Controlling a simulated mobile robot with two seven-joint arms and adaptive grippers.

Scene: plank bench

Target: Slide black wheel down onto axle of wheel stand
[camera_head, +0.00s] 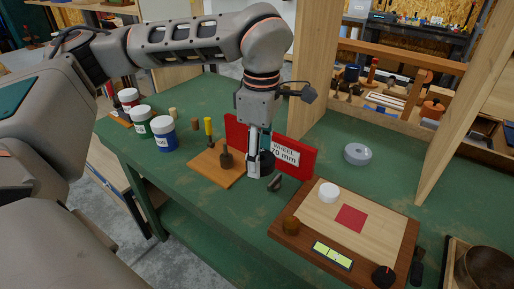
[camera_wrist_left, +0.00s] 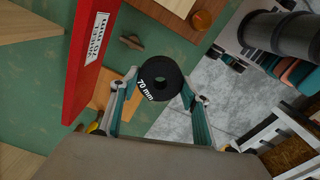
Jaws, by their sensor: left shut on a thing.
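My left gripper (camera_head: 261,168) points down over the green bench and is shut on the black wheel (camera_wrist_left: 174,70). In the left wrist view, the fingers (camera_wrist_left: 158,92) close on the wheel's two sides; its centre hole and "70 mm" mark show. In the head view the wheel is mostly hidden by the fingers. A red upright panel (camera_head: 304,159) labelled "WHEEL 70 mm" stands just behind the gripper. I cannot make out the axle clearly.
Several labelled jars (camera_head: 162,134) stand at the left. A wooden board with a red square (camera_head: 351,218), a white cylinder (camera_head: 328,192) and a yellow-green display (camera_head: 332,255) lies front right. A grey ring (camera_head: 357,154) lies behind it. Wooden posts (camera_head: 470,110) rise at the right.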

